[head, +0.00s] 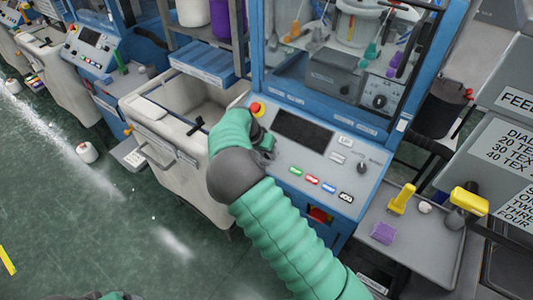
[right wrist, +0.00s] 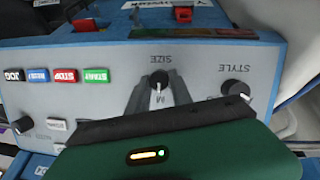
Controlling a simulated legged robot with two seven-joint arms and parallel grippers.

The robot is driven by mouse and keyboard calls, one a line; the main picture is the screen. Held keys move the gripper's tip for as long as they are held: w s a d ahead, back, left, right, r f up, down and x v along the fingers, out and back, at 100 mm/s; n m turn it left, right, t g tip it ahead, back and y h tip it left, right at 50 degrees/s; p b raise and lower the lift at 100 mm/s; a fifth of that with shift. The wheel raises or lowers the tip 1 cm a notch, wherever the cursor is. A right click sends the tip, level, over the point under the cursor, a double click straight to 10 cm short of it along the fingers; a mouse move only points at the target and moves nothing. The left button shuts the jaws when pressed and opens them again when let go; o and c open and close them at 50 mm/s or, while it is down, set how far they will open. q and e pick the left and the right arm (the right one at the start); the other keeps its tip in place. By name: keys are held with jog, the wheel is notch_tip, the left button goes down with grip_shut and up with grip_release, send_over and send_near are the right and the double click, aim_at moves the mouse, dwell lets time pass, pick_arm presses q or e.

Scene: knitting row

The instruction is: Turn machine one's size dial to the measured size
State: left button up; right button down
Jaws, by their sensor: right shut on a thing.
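The size dial (right wrist: 159,78) is a small dark knob under the label SIZE on the grey panel (right wrist: 105,98) of a blue machine, upside down in the right wrist view. My right gripper (right wrist: 160,88) is shut on it, one finger at each side. A letter shows between the fingers, but I cannot tell the setting for sure. In the head view my right gripper (head: 266,143) is at the left end of the panel, and my green arm and dark wrist hide most of the dial. My left gripper is not in view.
A STYLE knob (right wrist: 235,89) sits close beside the gripper. Colored buttons (right wrist: 65,76) line the panel. A red emergency button (head: 257,109) is just above the hand. A grey tray (head: 430,235) with yellow tools stands right. A cream bin (head: 165,125) stands left.

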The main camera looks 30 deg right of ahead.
jog(key=shift+a, duration=0.1)
jog(key=shift+r+n+p, duration=0.1)
jog(key=shift+n+p, duration=0.2)
jog(key=shift+n, duration=0.1)
jog(key=shift+a+n+g+h+p, duration=0.1)
jog(key=shift+n+g+h+p, duration=0.2)
jog(key=shift+n+p, duration=0.7)
jog(key=n, duration=0.2)
jog(key=shift+w+n+h, duration=0.1)
jog(key=shift+n+h, duration=0.2)
jog(key=shift+n, duration=0.1)
jog(key=shift+a+n+g+h+p, duration=0.1)
jog(key=shift+n+g+h+p, duration=0.25)
jog(key=shift+n, duration=1.05)
